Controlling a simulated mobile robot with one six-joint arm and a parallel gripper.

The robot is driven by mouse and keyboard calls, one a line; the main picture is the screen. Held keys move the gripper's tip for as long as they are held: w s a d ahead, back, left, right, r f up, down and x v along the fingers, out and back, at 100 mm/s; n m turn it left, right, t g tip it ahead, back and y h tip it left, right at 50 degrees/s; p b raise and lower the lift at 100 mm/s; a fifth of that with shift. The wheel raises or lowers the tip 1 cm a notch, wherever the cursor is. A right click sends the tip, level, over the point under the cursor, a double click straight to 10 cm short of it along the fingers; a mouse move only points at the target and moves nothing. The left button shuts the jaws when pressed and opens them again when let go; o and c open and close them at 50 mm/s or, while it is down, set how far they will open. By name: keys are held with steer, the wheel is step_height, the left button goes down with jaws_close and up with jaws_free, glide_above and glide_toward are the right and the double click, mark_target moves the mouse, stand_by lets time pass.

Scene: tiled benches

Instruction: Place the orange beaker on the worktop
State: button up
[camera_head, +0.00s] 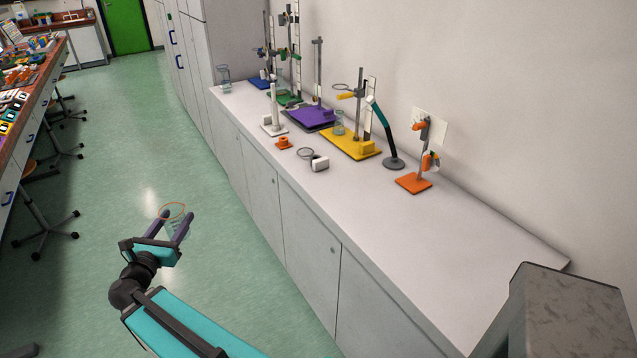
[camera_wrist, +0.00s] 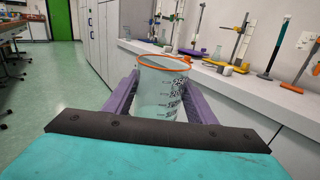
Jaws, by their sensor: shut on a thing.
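The orange beaker is a clear glass with an orange rim and dark printed marks. It shows large in the wrist view (camera_wrist: 160,90) and small in the head view (camera_head: 173,212). My gripper (camera_head: 174,222) is shut on it, with one purple finger on each side, and holds it upright over the green floor, left of the bench. The worktop (camera_head: 400,240) is the long pale grey top of the bench along the wall. My gripper and the beaker are apart from its front edge.
Several stands line the back of the worktop, with purple (camera_head: 312,118), yellow (camera_head: 350,143) and orange (camera_head: 413,183) bases. A small orange part (camera_head: 284,143) and a white clamp with a ring (camera_head: 319,163) lie nearer the front edge. The near right stretch is clear.

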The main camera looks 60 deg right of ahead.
steer(key=s+d+r+m+g+p, duration=0.2)
steer(key=s+d+m+g, duration=0.3)
steer(key=s+d, duration=2.5)
steer(key=d+g+p, duration=0.1)
steer(key=d+g, duration=0.2)
steer(key=shift+s+d+m+g+h, duration=0.2)
steer(key=shift+s+m+g+h, duration=0.1)
steer(key=shift+s+g, duration=0.1)
steer(key=shift+d+f+b, duration=0.3)
steer(key=shift+d+b, duration=0.2)
steer(key=shift+b, duration=1.5)
steer(key=d+b, duration=0.1)
steer(key=b, duration=0.5)
steer(key=shift+s+d, duration=0.1)
steer(key=shift+d, duration=0.2)
steer(key=d+p, duration=0.1)
steer(key=d, duration=0.2)
steer(key=s+d, duration=0.1)
steer(key=d, duration=0.3)
steer(key=d+p, duration=0.1)
steer(key=d, duration=0.2)
steer(key=shift+s+d+f+p, duration=0.15)
steer(key=shift+d+f+p, duration=0.1)
steer(key=shift+d+p, duration=0.15)
steer(key=shift+s+d+f, duration=0.15)
steer(key=shift+d, duration=0.4)
